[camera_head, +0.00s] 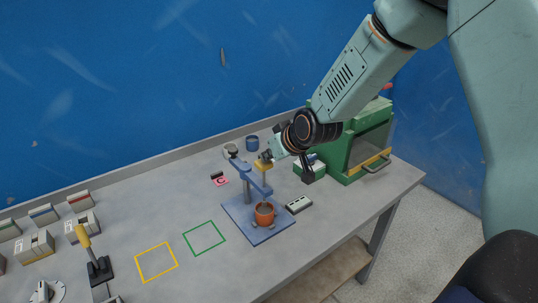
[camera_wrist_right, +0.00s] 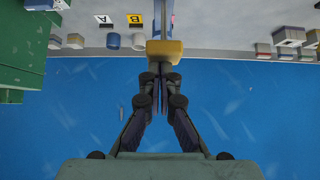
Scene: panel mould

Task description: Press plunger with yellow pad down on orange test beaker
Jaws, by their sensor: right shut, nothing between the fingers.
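The orange test beaker (camera_head: 265,216) stands upright on the blue base plate (camera_head: 238,216) of a press stand. The plunger's yellow pad (camera_head: 262,167) is up, above the beaker, at the stand's blue arm. My right gripper (camera_head: 266,156) is at the pad, its arm coming in from the upper right. In the right wrist view, the yellow pad (camera_wrist_right: 165,48) lies just beyond the fingertips of my right gripper (camera_wrist_right: 159,80), which is shut and empty. I cannot tell whether they touch. The beaker is not visible in the wrist view. My left gripper is not in view.
A green oven-like box (camera_head: 357,150) stands at the right. A small grey-green device (camera_head: 299,204) lies beside the base plate. Green (camera_head: 204,238) and yellow (camera_head: 157,262) outlined squares are empty. A yellow-handled lever (camera_head: 84,236) and several boxes stand at the left. A blue cup (camera_head: 252,143) is behind.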

